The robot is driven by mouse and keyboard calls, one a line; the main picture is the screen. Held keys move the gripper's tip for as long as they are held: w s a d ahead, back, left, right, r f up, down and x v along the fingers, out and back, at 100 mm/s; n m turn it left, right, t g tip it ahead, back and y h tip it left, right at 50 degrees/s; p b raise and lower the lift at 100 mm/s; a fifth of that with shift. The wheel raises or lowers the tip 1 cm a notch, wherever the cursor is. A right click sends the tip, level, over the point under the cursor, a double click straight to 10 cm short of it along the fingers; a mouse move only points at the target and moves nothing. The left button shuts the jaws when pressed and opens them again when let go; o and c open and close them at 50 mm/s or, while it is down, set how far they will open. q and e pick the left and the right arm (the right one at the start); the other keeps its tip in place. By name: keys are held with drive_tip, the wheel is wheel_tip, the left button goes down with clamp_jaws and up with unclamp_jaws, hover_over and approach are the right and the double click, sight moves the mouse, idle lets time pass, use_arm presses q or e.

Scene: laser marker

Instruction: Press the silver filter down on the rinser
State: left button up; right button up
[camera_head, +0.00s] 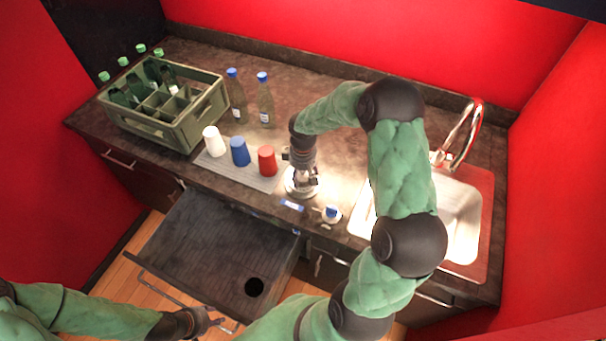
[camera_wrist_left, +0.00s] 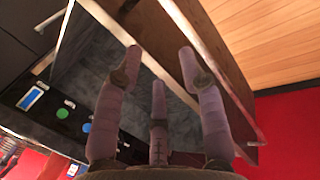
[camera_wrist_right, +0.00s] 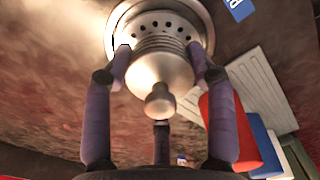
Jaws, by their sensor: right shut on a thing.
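The silver filter (camera_wrist_right: 160,72), a ribbed metal piece with a round knob, sits between the fingers of my right gripper (camera_wrist_right: 160,68). The gripper is shut on it. The rinser (camera_wrist_right: 188,22), a round metal plate with holes, lies right behind the filter; I cannot tell whether the filter is fully seated. In the head view the rinser (camera_head: 296,191) is on the counter left of the sink, with my right gripper (camera_head: 303,176) pointing down over it. My left gripper (camera_head: 206,322) is low at the front, near the open drawer; its fingers (camera_wrist_left: 160,62) are spread apart.
White (camera_head: 213,141), blue (camera_head: 240,151) and red (camera_head: 267,160) cups stand on a mat left of the rinser. A green bottle crate (camera_head: 193,127) is further left. The open drawer (camera_head: 205,250) juts out in front. The sink (camera_head: 459,215) is to the right.

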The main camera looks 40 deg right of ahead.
drive_tip(key=shift+f+b, duration=0.5)
drive_tip(key=shift+f, duration=0.2)
idle(1.7)
drive_tip(key=shift+r, duration=0.1)
drive_tip(key=shift+r+p, duration=3.05)
drive_tip(key=shift+r, duration=1.45)
